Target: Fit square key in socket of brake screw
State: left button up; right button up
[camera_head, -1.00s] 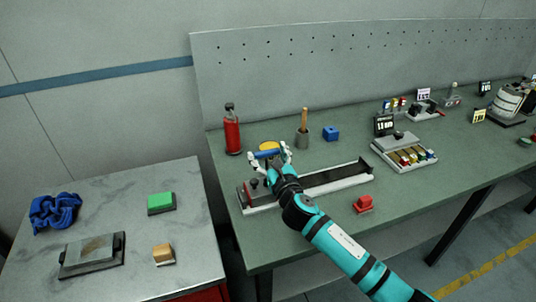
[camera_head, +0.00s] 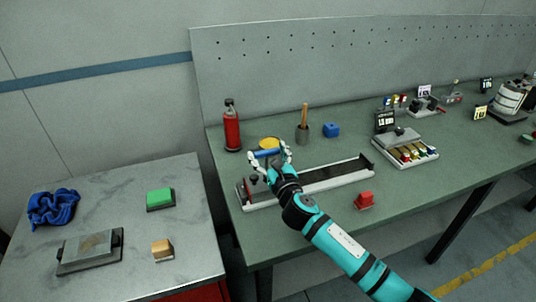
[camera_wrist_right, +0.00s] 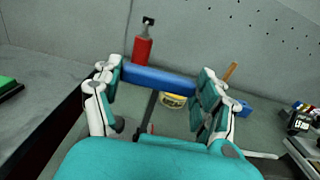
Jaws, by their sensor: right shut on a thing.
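My right gripper (camera_head: 267,153) is shut on a blue bar, the handle of the square key (camera_wrist_right: 158,80). The bar lies level between the two fingers. A thin dark shaft (camera_wrist_right: 150,112) runs down from its middle in the right wrist view. The gripper is above the left end of a long grey magazine rail (camera_head: 330,182) with a black channel. A dark knob (camera_head: 254,180) sits on the rail's left end, below the left finger. The brake screw's socket and the key's tip cannot be made out. My left gripper is not in view.
A red bottle (camera_head: 231,130) and a yellow-topped tub (camera_head: 269,143) stand behind the gripper. A red block (camera_head: 364,201) lies in front of the rail.

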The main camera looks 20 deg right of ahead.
jog(key=shift+f+b, duration=0.35)
jog(key=shift+f, duration=0.15)
jog(key=o, duration=1.2)
jog(key=shift+r, duration=0.1)
jog(key=s, duration=1.2)
jog(key=shift+d, duration=0.25)
